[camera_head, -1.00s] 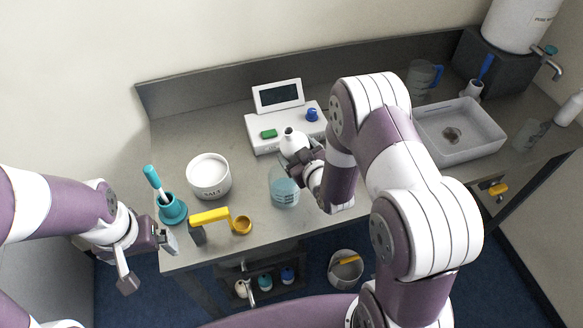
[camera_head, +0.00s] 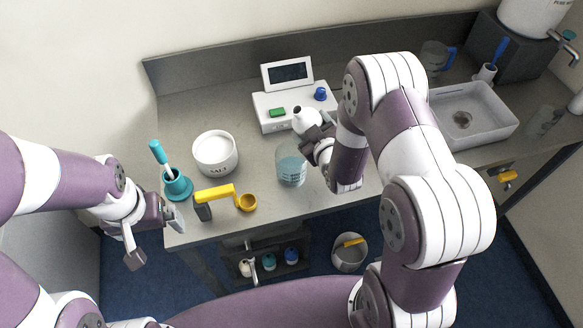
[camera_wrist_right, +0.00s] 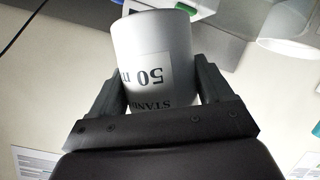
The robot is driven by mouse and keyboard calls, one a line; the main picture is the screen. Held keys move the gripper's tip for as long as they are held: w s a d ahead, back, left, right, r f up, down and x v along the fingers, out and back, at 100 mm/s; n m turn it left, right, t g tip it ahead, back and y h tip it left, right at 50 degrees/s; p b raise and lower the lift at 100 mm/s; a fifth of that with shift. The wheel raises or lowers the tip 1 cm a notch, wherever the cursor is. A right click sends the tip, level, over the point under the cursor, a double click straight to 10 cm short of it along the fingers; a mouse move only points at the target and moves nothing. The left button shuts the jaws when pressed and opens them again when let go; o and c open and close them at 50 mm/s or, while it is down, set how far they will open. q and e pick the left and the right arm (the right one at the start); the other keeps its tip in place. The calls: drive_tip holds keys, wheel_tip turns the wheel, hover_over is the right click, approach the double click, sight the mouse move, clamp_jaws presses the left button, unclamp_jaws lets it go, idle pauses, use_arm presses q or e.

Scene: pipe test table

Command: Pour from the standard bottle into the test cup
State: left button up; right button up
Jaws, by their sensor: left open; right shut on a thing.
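The white standard bottle (camera_head: 304,121) is held above the table, just behind the clear test cup in the head view; I cannot tell whether it is tilted. My right gripper (camera_head: 318,136) is shut around its body. In the right wrist view the bottle (camera_wrist_right: 152,38) sits between the fingers, its "50" and "STAN" label upside down. The test cup (camera_head: 291,166) stands near the table's front and shows bluish contents and scale marks. No stream shows between bottle and cup. My left gripper (camera_head: 157,236) is open and empty, off the table's front left corner.
A salt bowl (camera_head: 215,153), a teal brush holder (camera_head: 177,184) and a yellow-handled tool (camera_head: 216,193) stand left of the cup. A white device with a screen (camera_head: 287,74) is behind the bottle. A sink basin (camera_head: 490,125) lies at the right.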

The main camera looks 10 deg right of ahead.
idle(0.4)
drive_tip(key=shift+d+f+b, duration=0.1)
drive_tip(key=shift+d+b, duration=0.05)
drive_tip(key=shift+b, duration=0.15)
drive_tip(key=shift+d+n, duration=0.15)
drive_tip(key=shift+n, duration=0.25)
drive_tip(key=shift+d, duration=0.1)
drive_tip(key=shift+w+d+n+h+b, duration=0.15)
drive_tip(key=shift+n+h+b, duration=0.15)
drive_tip(key=shift+b, duration=0.2)
drive_tip(key=shift+d+t, duration=0.15)
drive_tip(key=shift+t, duration=0.15)
